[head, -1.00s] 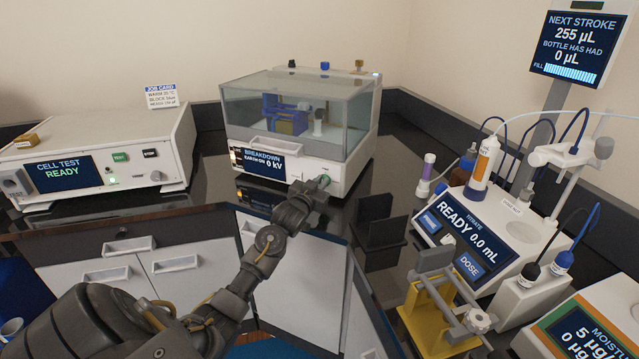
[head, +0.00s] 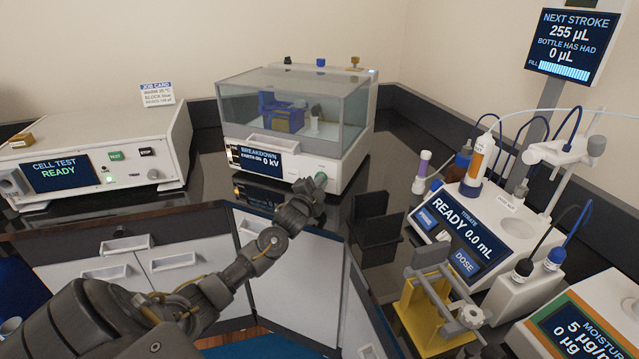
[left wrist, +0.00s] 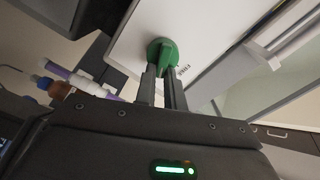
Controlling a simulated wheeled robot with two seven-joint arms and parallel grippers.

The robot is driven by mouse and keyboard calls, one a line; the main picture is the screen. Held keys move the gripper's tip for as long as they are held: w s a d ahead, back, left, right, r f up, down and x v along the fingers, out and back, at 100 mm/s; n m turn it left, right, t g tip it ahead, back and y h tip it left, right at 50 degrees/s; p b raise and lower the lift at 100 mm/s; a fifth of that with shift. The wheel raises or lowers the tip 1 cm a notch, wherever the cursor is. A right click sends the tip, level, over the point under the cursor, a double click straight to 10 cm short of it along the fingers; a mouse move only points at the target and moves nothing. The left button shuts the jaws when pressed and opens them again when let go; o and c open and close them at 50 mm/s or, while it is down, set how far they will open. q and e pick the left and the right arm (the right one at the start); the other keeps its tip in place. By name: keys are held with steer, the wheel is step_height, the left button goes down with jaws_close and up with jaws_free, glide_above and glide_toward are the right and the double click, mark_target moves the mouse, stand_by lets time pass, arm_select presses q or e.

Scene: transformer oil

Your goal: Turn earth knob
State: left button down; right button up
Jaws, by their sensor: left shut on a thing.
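The green earth knob (head: 321,178) is on the lower right front of the white breakdown tester (head: 340,172), partly covered by my left gripper (head: 314,187). The tester's screen (head: 266,160) reads "BREAKDOWN", "EARTH-ON" and 0 kV. In the left wrist view the round green knob (left wrist: 164,52) with its raised grip sits at the fingertips. The left gripper (left wrist: 162,72) is shut on the knob's grip. My right gripper is not in view.
The tester has a clear lidded chamber (head: 335,115). A cell test unit (head: 130,150) stands left. Right of the tester are a dark upright holder (head: 375,220), a titrator (head: 480,235) and a yellow stand (head: 425,310). Dark bench lies between.

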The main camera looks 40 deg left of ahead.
arm_select(q)
steer(key=m, duration=0.5)
steer(key=shift+f, duration=0.2)
stand_by(0.3)
steer(key=c, duration=1.6)
jaws_free()
steer(key=o, duration=0.5)
steer(key=shift+f, duration=0.1)
steer(key=shift+o, duration=0.4)
steer(key=shift+w+f, duration=0.1)
steer(key=b+v, duration=0.2)
steer(key=v, duration=0.8)
steer(key=shift+s, duration=0.35)
